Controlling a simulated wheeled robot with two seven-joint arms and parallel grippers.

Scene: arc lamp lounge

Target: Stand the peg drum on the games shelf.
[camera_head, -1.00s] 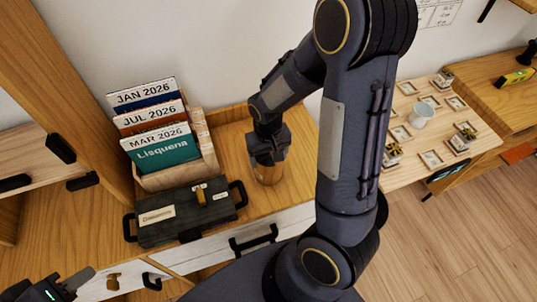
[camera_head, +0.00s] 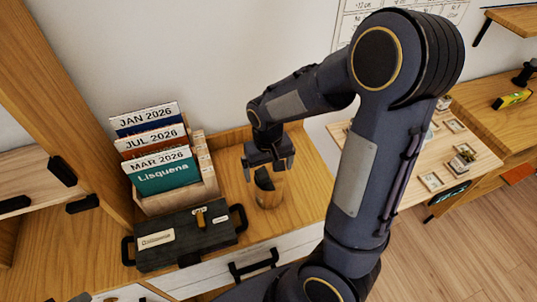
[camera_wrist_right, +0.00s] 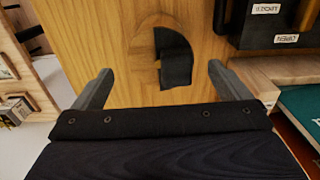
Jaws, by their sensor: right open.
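A round wooden drum with a dark patch (camera_head: 268,190), which I take to be the peg drum, stands upright on the wooden shelf top (camera_head: 300,215). My right gripper (camera_head: 269,168) is open and empty, pointing down just above the drum. In the right wrist view the drum's round top (camera_wrist_right: 145,48) lies ahead of the two spread fingers, with clear space between them and it. Part of the drum is dark there, perhaps in shadow. Only a dark sliver of my left gripper (camera_head: 78,298) shows at the bottom left edge.
A dark toolbox-like case (camera_head: 185,238) with black handles lies left of the drum. Behind it a wooden holder (camera_head: 205,180) keeps several upright calendar-labelled booklets. A pale board with small framed pieces (camera_head: 432,181) lies to the right. Shelf around the drum is mostly clear.

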